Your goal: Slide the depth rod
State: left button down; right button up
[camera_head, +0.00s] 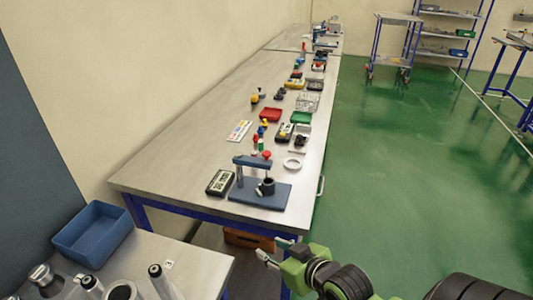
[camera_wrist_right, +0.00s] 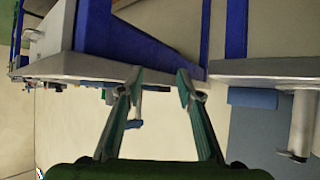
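A blue fixture (camera_head: 262,191) stands on the near end of the long bench. It has a flat base plate, an upright post, a crossbar and a dark round cup; a red knob (camera_head: 267,155) shows just behind it. Which part is the depth rod is too small to tell. My right gripper (camera_head: 274,249) is low in front of the bench's near end, well apart from the fixture. In the right wrist view (camera_wrist_right: 160,84) its fingers are spread with nothing between them. My left gripper is not in view.
A blue bin (camera_head: 92,234) and metal cylinders sit on the nearer table at left.

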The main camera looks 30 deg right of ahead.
aim_at(269, 155)
jog(key=w+d+r+m+t+h, duration=0.1)
jog(key=w+d+r+t, duration=0.2)
jog(key=r, duration=0.5)
jog(key=w+d+r+t+h, duration=0.1)
jog(key=d+r+t, duration=0.3)
jog(key=d+r, duration=0.3)
jog(key=shift+m, duration=0.3)
jog(key=w+p, duration=0.1)
jog(key=w, duration=0.3)
jog(key=w+p, duration=0.1)
jog(key=w, duration=0.4)
jog(key=w+r+p, duration=0.1)
jog(key=w, duration=0.4)
jog(key=shift+a, duration=0.15)
jog(key=shift+s, duration=0.1)
grip_shut()
